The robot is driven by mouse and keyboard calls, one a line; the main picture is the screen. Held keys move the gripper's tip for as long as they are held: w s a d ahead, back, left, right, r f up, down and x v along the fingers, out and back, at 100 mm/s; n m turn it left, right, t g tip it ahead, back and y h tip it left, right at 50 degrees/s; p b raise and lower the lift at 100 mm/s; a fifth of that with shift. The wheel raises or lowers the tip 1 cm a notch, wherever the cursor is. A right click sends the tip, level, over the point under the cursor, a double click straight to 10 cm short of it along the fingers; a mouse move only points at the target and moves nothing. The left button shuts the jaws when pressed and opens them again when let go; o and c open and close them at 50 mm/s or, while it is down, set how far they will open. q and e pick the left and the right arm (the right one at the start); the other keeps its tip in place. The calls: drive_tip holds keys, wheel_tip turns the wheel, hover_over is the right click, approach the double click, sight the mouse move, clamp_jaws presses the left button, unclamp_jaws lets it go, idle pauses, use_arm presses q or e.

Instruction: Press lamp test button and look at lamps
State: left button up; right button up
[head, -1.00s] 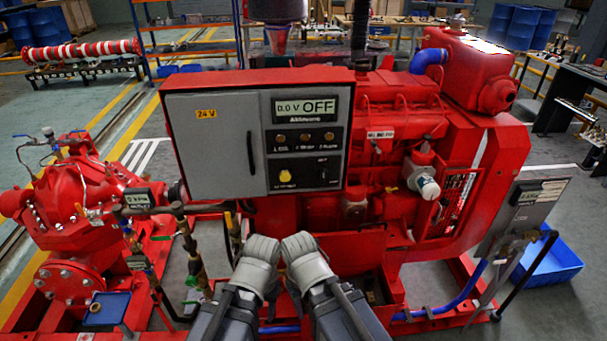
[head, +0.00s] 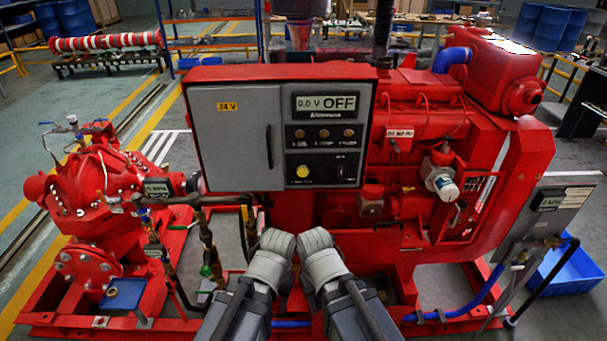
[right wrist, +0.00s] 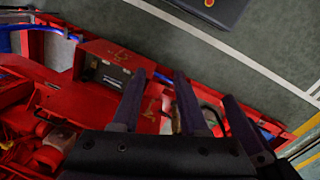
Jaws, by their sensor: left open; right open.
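The grey control panel (head: 235,150) stands in a red box and faces me in the head view. Its display (head: 326,103) reads 0.0 V OFF. Below it is a row of three small amber-brown lamps (head: 325,133), none clearly lit. A round yellow button (head: 302,171) sits below the left lamp; the labels are too small to read surely. My left gripper (head: 278,241) and right gripper (head: 314,241) are side by side below the panel, apart from the button. Both are open and empty. The right wrist view shows dark fingers (right wrist: 188,85) above the red frame.
A red engine (head: 420,130) stands behind and right of the panel, and a red pump (head: 95,195) at left. Pipes (head: 205,235) rise near my left arm. A tilted grey gauge panel (head: 545,220) and blue bin (head: 570,270) are at right. The space before the panel face is clear.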

clamp_jaws()
idle(1.4)
